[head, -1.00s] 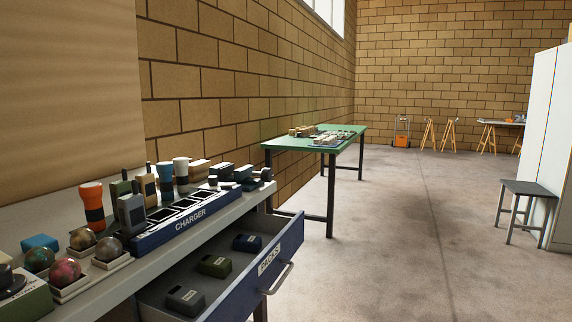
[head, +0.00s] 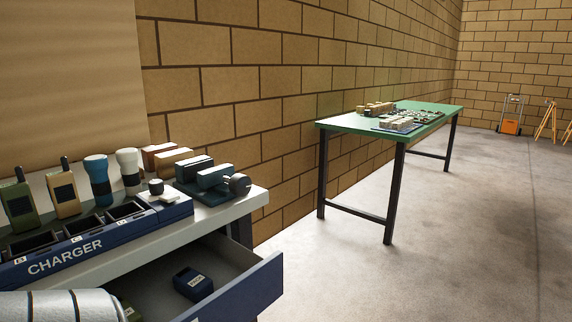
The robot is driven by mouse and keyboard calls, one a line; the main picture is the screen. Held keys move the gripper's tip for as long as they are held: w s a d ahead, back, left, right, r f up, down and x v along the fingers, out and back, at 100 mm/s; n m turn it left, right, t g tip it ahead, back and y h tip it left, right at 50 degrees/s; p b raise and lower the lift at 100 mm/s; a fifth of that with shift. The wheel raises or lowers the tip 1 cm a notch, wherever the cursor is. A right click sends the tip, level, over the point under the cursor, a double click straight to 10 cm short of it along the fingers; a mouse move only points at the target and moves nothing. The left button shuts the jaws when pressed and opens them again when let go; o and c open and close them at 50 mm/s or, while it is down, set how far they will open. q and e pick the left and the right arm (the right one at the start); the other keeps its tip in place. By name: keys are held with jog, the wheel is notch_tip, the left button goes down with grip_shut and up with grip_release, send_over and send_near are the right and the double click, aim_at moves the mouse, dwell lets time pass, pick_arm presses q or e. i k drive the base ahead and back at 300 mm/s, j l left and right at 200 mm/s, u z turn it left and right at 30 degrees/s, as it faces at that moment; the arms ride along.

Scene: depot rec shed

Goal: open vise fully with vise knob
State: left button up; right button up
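A small dark blue vise (head: 213,178) sits at the far right end of the workbench, beyond the charger. Its two block-like jaws stand close together; I cannot tell how wide the gap between them is. The round dark grey vise knob (head: 238,184) is on the right side of the vise, near the bench's end edge. Nothing is touching the vise or knob. Neither of my grippers shows; only a white part of my arm comes in at the lower left.
The blue charger (head: 75,249) with radios and flashlights runs along the bench (head: 238,204) left of the vise. Below, an open drawer (head: 262,282) with packs juts out. A green-topped table (head: 345,121) stands farther off along the wall.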

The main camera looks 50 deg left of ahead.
aim_at(240, 184)
jog(key=i+l+u, duration=0.1)
jog(key=i, duration=1.55)
jog(key=u, duration=0.4)
jog(key=i+u, duration=0.1)
jog(key=u, duration=0.3)
jog(key=l+u, duration=0.1)
jog(key=u, duration=0.3)
jog(key=i+l+u, duration=0.1)
jog(key=u, duration=0.3)
